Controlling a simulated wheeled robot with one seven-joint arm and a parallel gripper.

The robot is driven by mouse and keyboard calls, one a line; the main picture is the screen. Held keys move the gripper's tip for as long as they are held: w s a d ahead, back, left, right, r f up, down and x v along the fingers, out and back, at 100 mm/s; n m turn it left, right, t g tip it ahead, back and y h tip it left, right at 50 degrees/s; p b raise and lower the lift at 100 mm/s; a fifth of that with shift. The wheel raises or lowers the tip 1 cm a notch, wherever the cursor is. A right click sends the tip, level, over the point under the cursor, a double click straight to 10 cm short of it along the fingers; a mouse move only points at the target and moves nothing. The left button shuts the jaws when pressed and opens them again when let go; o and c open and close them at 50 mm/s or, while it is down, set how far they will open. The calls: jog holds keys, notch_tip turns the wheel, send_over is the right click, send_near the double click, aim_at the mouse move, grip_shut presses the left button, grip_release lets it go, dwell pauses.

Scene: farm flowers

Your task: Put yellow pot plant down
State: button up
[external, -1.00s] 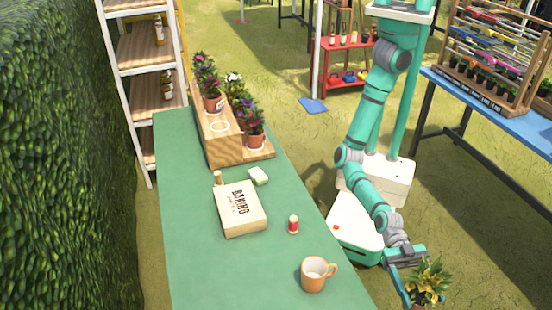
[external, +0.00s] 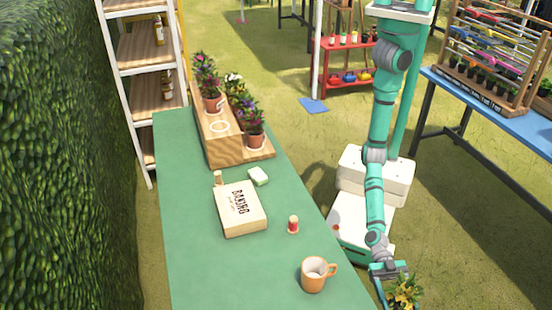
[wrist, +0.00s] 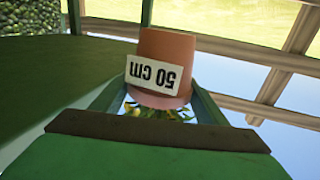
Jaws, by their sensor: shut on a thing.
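The yellow pot plant (external: 404,291) has yellow-green leaves and is held at the lower right of the external view, beside the table's right edge. Its terracotta pot (wrist: 168,55) shows in the wrist view with a white "50 cm" label, which appears upside down. My gripper (external: 389,281) is shut on the pot, with one finger on each side of it. It also shows in the wrist view (wrist: 155,100). The pot's lower part is cut off or hidden in the external view.
Bare table lies left of the mug.

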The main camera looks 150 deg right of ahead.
jog(key=s+d+f+m+t+h, duration=0.1)
jog(key=s+d, duration=0.5)
jog(key=d, duration=0.6)
jog(key=s+d+f+m+t+h, duration=0.1)
jog(key=s+d+f+m+h, duration=0.3)
jog(key=d+h, duration=0.4)
jog(key=s+d+m, duration=0.1)
jog(key=s+d, duration=0.1)
jog(key=d, duration=0.3)
jog(key=shift+d+t, duration=0.3)
